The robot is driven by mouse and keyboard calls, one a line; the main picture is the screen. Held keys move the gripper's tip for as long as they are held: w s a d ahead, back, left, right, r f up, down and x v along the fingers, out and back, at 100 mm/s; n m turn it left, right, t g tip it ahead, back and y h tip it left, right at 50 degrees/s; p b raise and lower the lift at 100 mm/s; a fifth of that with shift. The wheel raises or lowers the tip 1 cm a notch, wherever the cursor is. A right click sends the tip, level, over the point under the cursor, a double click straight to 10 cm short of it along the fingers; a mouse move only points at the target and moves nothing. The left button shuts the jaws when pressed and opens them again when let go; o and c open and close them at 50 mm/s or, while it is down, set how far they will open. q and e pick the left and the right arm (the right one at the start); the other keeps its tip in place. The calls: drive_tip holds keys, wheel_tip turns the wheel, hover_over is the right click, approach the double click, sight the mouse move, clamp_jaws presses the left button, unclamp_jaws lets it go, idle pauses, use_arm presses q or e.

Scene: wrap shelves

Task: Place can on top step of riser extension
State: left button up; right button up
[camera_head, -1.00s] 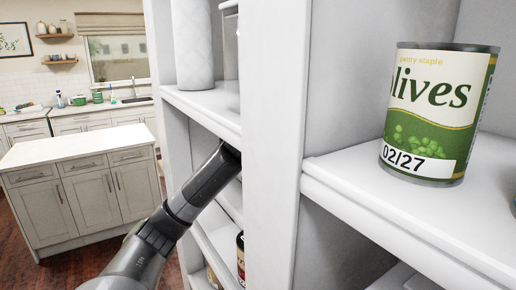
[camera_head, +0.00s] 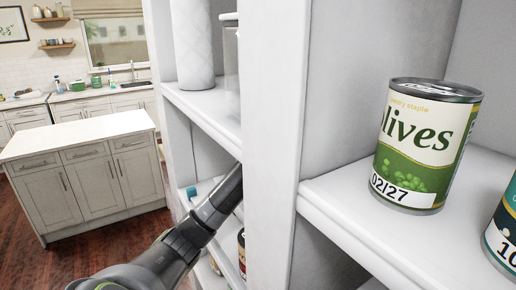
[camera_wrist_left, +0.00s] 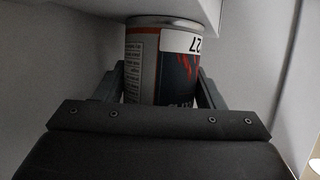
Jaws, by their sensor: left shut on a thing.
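A can (camera_wrist_left: 160,58) with a white and dark label, red marks and a printed "27" is upright between the fingers of my left gripper (camera_wrist_left: 160,88) in the left wrist view. The gripper is shut on it. The can's top is close under a white shelf edge (camera_wrist_left: 150,8); I cannot tell whether they touch. In the head view my left arm reaches into the left shelf bay, below a shelf board (camera_head: 205,108). Its gripper and the can are hidden there behind the shelf and upright. I cannot make out the riser extension. My right gripper is not in view.
A white upright (camera_head: 270,130) divides the bays. An olives can (camera_head: 418,145) stands on the right shelf, with another can (camera_head: 503,230) at the edge. A white canister (camera_head: 192,45) stands above my arm. Lower left shelves hold a can (camera_head: 241,250) and a teal item (camera_head: 190,191).

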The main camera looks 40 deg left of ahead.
use_arm(q)
drive_tip(key=o, duration=1)
drive_tip(key=v, duration=1.2)
drive_tip(key=shift+r, duration=0.1)
